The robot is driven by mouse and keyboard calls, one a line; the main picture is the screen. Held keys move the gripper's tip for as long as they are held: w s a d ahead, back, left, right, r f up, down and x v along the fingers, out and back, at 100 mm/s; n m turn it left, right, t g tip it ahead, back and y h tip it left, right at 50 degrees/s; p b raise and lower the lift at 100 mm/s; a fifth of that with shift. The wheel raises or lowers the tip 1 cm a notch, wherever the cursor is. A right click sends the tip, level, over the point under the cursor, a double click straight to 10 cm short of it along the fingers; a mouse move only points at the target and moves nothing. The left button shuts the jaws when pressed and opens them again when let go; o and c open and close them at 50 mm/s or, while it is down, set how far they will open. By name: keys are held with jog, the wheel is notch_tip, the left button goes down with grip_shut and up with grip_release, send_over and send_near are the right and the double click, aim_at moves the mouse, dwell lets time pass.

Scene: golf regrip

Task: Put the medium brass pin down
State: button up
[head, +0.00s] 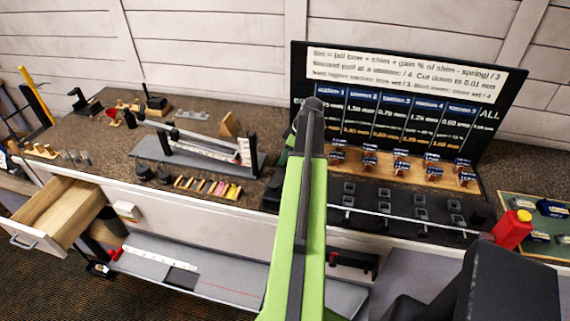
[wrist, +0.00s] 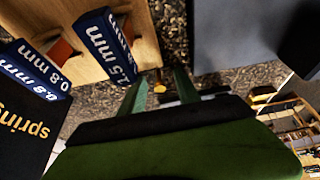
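In the head view my arm hides most of the gripper, and I cannot make out this brass piece there.
A wooden rack (wrist: 88,75) with blue millimetre tags stands close left of the fingers. In the head view, a black tray (head: 390,212) lies right of my arm, a row of coloured strips (head: 208,188) lies left, and a drawer (head: 60,215) stands open.

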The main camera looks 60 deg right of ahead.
jog(key=shift+r, duration=0.1)
grip_shut()
dwell(0.3)
